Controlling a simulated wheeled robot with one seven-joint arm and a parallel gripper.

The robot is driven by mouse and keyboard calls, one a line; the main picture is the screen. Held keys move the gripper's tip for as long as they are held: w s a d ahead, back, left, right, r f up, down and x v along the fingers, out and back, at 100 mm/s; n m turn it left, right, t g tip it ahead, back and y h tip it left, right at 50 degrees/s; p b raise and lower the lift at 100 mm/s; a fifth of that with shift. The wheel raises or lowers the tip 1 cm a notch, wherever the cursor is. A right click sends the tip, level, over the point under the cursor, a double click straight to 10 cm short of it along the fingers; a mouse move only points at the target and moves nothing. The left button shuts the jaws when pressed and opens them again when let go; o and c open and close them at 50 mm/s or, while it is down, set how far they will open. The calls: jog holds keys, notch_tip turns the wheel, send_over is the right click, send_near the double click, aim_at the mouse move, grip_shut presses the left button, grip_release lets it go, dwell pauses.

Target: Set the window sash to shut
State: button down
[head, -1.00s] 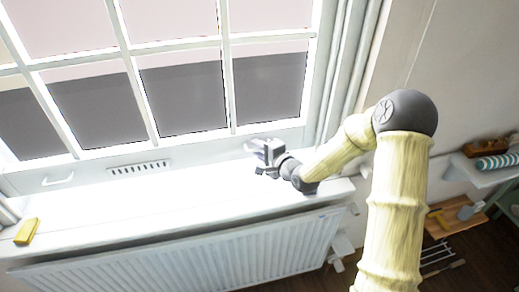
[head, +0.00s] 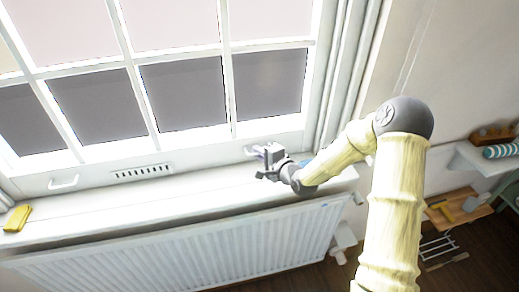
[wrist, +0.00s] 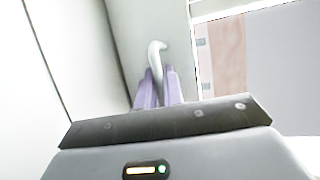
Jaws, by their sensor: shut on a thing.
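The white window sash (head: 105,178) has small panes and a bottom rail low over the sill (head: 130,205). I cannot tell whether a gap is left under the rail. One handle (head: 63,183) is at the rail's left, with a slotted vent (head: 143,172) beside it. My gripper (head: 264,152) is at the rail's right end, shut on the other handle (head: 250,150). In the wrist view, the pale curved handle (wrist: 157,52) rises from between the purple fingers (wrist: 160,90), which hide its lower part.
A yellow object (head: 16,218) lies at the sill's left end. A white radiator (head: 190,245) stands below the sill. At right, a wall shelf (head: 480,158) and a low wooden board with tools (head: 460,207) stand apart from the window.

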jog(key=shift+s+d+f, duration=0.1)
jog(key=shift+s+f, duration=0.1)
jog(key=shift+f, duration=0.35)
jog(key=c, duration=1.7)
grip_release()
jog(key=shift+c, duration=0.2)
jog(key=shift+o, duration=1)
jog(key=shift+w+r, duration=0.1)
jog(key=shift+r, duration=0.1)
jog(key=p+v, duration=0.4)
jog(key=v, duration=1.3)
jog(key=shift+r+p, duration=0.2)
jog(key=shift+p, duration=0.15)
